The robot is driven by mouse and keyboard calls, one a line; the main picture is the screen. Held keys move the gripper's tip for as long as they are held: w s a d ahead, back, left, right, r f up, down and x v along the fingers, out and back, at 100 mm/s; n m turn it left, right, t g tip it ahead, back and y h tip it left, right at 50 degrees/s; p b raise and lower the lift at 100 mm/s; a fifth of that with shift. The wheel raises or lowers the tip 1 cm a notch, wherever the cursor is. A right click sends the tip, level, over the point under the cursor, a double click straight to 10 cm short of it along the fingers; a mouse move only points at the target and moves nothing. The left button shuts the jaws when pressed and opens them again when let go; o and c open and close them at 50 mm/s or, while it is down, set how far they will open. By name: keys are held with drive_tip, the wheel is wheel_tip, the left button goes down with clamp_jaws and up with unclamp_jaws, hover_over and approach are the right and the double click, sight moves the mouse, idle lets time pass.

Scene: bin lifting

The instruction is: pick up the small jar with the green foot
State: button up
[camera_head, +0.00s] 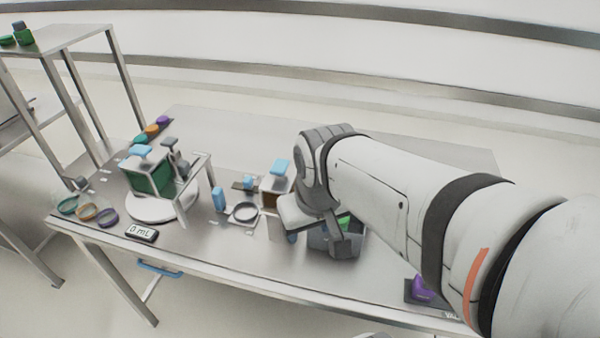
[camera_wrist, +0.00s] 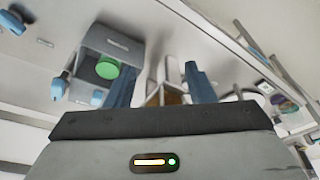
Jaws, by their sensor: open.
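A round green disc (camera_wrist: 107,67), which may be the jar's green foot, shows in the wrist view inside a grey bin (camera_wrist: 122,45). A patch of green (camera_head: 343,222) also shows in the head view in the dark bin (camera_head: 320,241), partly behind my arm. The jar's body cannot be made out. My gripper (camera_wrist: 162,78) is open, its two blue fingers apart, with nothing held between them. The green disc lies left of the left finger in the wrist view. In the head view my gripper (camera_head: 292,238) is beside the bin, largely covered by my wrist.
A container with brown contents (camera_wrist: 165,97) shows beyond the fingers. Left on the table (camera_head: 250,275) are a green-filled tank (camera_head: 148,178) on a white disc (camera_head: 150,208), a ring (camera_head: 245,212) and a "0 mL" display (camera_head: 142,232). A purple item (camera_head: 422,288) lies near the front right.

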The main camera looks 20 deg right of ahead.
drive_tip(key=shift+o, duration=1.4)
drive_tip(key=w+d+f+n+g+p, duration=0.1)
drive_tip(key=w+d+f+n, duration=0.2)
drive_tip(key=n, duration=0.6)
drive_tip(key=w+d, duration=0.2)
drive_tip(key=w, duration=0.1)
drive_tip(key=shift+w+g+p, duration=0.3)
drive_tip(key=shift+w+p, duration=0.05)
drive_tip(key=shift+w, duration=0.05)
drive_tip(key=w+d+f+n, duration=0.1)
drive_tip(key=d+f+n, duration=0.1)
drive_tip(key=n, duration=0.1)
drive_tip(key=w+d+f+n+g+p, duration=0.1)
drive_tip(key=w+d+f+n, duration=0.1)
drive_tip(key=n, duration=0.2)
drive_tip(key=w+d+f+n, duration=0.2)
drive_tip(key=n, duration=0.2)
drive_tip(key=shift+d+f, duration=0.25)
drive_tip(key=shift+f, duration=0.05)
drive_tip(key=shift+w+d+f+n, duration=0.1)
drive_tip(key=shift+d+f+n, duration=0.15)
drive_tip(key=shift+f+n, duration=0.25)
drive_tip(key=shift+d+f+p, duration=0.2)
drive_tip(key=shift+f+p, duration=0.75)
drive_tip(key=shift+f, duration=2.8)
drive_tip(key=shift+c, duration=0.5)
drive_tip(key=c, duration=0.7)
drive_tip(key=shift+r, duration=0.1)
